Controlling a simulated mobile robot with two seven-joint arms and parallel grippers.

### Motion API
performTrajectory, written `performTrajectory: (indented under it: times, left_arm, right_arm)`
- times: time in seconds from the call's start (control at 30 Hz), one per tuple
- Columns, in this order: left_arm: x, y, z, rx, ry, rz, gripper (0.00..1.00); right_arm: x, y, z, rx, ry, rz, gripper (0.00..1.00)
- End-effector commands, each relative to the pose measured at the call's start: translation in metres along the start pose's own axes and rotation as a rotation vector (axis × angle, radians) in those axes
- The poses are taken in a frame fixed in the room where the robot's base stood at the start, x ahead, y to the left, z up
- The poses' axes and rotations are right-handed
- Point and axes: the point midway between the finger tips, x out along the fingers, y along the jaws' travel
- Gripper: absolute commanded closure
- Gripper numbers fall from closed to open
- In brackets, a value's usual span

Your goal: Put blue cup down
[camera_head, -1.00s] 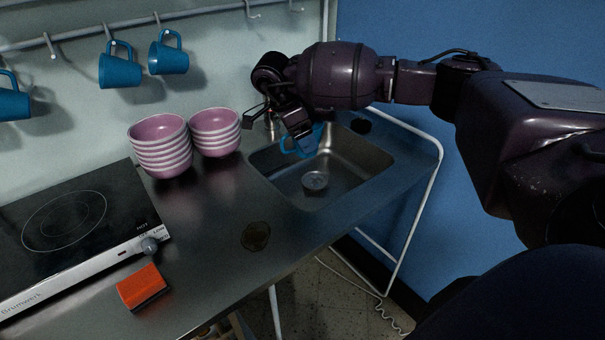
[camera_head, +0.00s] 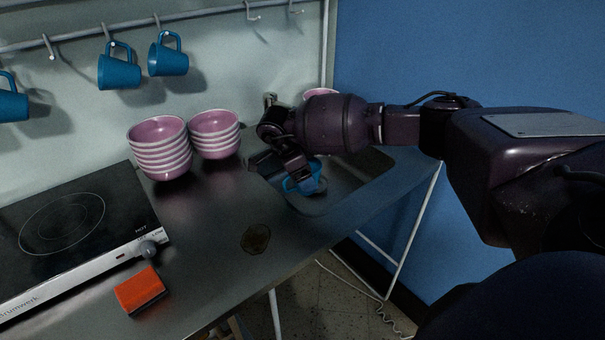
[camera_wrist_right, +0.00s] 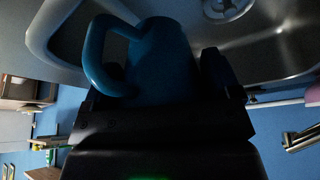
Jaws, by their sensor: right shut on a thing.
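The blue cup (camera_head: 303,181) is in my right gripper (camera_head: 292,176), over the left front part of the sink (camera_head: 352,190). The gripper is shut on it, and the fingers and wrist hide part of the cup. In the right wrist view the cup (camera_wrist_right: 158,65) sits between the dark fingers (camera_wrist_right: 165,90), with its handle to the left. The sink basin (camera_wrist_right: 262,65) and its drain show beyond the cup. I cannot tell whether the cup touches the sink. My left gripper is not in view.
Two stacks of pink-and-white bowls (camera_head: 160,150) (camera_head: 214,135) stand left of the sink. A hotplate (camera_head: 70,225) and an orange sponge (camera_head: 140,290) are further left. Several blue cups (camera_head: 119,70) hang from a rail.

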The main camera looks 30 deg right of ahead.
Motion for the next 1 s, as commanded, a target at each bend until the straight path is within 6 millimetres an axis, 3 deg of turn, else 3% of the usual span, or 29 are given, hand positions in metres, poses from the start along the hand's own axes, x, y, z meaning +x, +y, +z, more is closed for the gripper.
performTrajectory:
  times: [0.83,0.87,0.97,1.0]
  left_arm:
    - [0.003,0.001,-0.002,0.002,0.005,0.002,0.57]
    - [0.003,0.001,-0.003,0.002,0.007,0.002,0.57]
    - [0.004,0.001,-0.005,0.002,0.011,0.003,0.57]
    - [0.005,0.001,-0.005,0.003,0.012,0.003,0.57]
  right_arm:
    - [0.009,-0.001,0.004,0.001,0.000,-0.002,0.48]
    - [0.010,0.000,0.004,0.001,0.000,-0.002,0.15]
    - [0.009,0.000,0.004,0.001,0.000,-0.002,0.00]
    - [0.009,-0.001,0.004,0.001,0.000,-0.002,0.00]
